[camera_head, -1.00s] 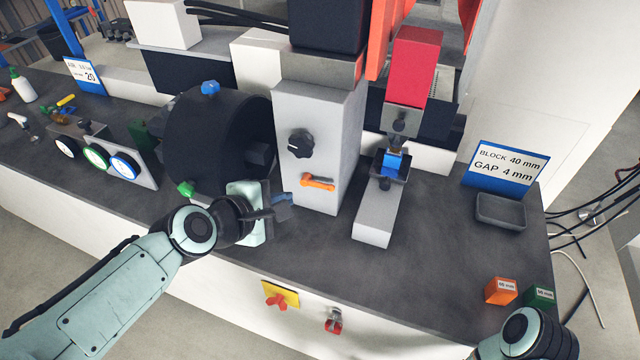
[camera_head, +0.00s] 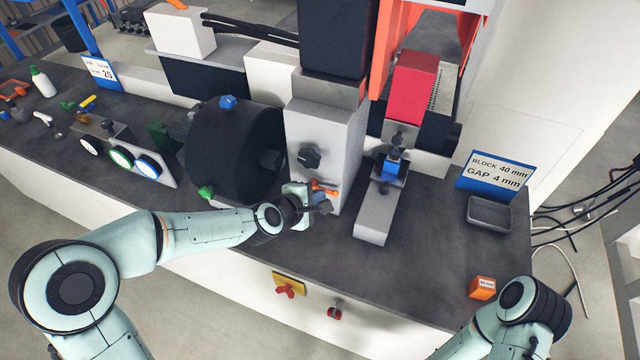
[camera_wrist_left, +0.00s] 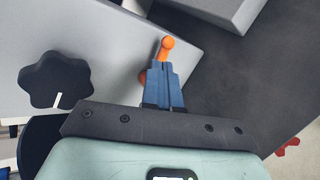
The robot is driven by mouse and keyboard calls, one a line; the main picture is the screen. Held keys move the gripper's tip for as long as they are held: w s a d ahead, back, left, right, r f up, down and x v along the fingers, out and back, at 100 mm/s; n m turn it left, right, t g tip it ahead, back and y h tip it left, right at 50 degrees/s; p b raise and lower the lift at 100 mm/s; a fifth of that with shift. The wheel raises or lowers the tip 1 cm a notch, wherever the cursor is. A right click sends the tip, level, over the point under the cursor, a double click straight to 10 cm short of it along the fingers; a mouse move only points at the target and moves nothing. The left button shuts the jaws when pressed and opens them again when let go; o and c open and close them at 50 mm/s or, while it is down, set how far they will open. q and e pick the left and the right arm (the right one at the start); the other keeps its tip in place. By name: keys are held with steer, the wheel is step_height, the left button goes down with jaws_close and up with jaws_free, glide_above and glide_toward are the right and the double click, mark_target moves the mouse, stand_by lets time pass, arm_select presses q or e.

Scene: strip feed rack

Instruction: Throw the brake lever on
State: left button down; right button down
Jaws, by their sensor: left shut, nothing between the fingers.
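The orange lever (camera_head: 325,187) sits low on the front of the grey upright housing (camera_head: 330,130), below a black star knob (camera_head: 308,157). It lies close to level in the head view. My left gripper (camera_head: 318,202) is in front of the housing, right by the lever and partly covering it. In the left wrist view, its blue fingers (camera_wrist_left: 163,84) are together and empty. The lever's round orange end (camera_wrist_left: 166,45) shows just beyond the fingertips; I cannot tell whether they touch. My right arm (camera_head: 525,310) shows at lower right, its gripper out of view.
A black drum (camera_head: 230,150) stands left of the housing. A grey guide block (camera_head: 376,218) with a blue piece stands to its right. A yellow plate with a red knob (camera_head: 289,285) is on the bench front.

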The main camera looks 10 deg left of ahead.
arm_select(q)
steer(key=shift+p+x, duration=0.35)
steer(key=shift+x, duration=0.6)
arm_select(e)
steer(key=shift+w+r, duration=0.35)
steer(key=shift+r, duration=0.3)
